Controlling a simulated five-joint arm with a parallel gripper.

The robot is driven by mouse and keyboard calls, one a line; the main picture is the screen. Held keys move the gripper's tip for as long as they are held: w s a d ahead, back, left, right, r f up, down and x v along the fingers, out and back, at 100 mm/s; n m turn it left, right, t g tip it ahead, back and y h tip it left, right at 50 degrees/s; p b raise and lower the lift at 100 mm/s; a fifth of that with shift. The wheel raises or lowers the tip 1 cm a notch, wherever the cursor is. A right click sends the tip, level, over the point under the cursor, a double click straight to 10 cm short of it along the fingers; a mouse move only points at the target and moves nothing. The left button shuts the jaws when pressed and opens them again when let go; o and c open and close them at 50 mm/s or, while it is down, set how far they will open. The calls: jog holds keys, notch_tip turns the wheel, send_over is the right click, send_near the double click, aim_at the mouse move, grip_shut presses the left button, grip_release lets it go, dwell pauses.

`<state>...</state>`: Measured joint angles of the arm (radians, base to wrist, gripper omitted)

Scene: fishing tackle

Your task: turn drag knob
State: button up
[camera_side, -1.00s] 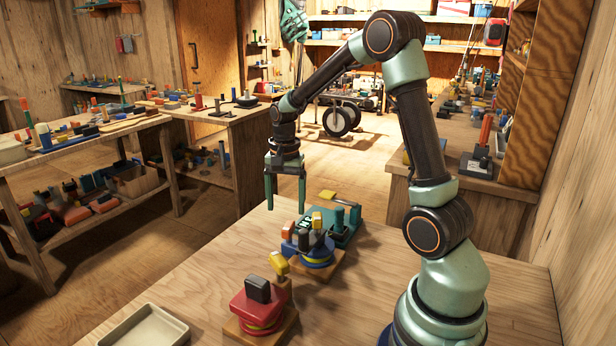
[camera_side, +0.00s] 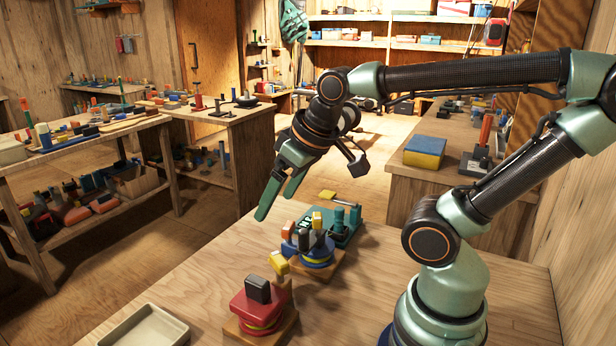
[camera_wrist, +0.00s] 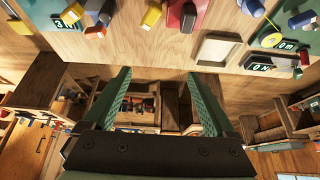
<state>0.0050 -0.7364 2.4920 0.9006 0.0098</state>
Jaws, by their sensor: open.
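Three reel-like fixtures stand in a row on the wooden bench: a red one (camera_side: 251,309) with a dark block on top, a blue one (camera_side: 316,252) with dark, orange and yellow parts, and a green one (camera_side: 350,232) with small posts. I cannot tell which part is the drag knob. My gripper (camera_side: 275,205) is open and empty, tilted down to the left, above the bench's far edge, left of the green fixture. In the wrist view the open fingers (camera_wrist: 158,76) have nothing between them; the red (camera_wrist: 186,14) and yellow (camera_wrist: 152,16) parts lie beyond the fingertips.
A beige tray (camera_side: 183,329) sits at the bench's near left; its rim also shows in the wrist view (camera_wrist: 238,37). A blue and yellow block (camera_side: 425,146) lies on a side counter. Labelled green panels (camera_wrist: 266,67) show at the wrist view's right.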

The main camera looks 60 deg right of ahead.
jog(key=n+g, duration=0.3)
jog(key=g, duration=0.3)
send_over(288, 225)
notch_tip(288, 225, down, 6)
notch_tip(288, 225, down, 12)
jog(key=shift+r, duration=0.1)
jog(key=c, duration=1.4)
jog(key=shift+m, duration=1)
jog(key=o, duration=1.4)
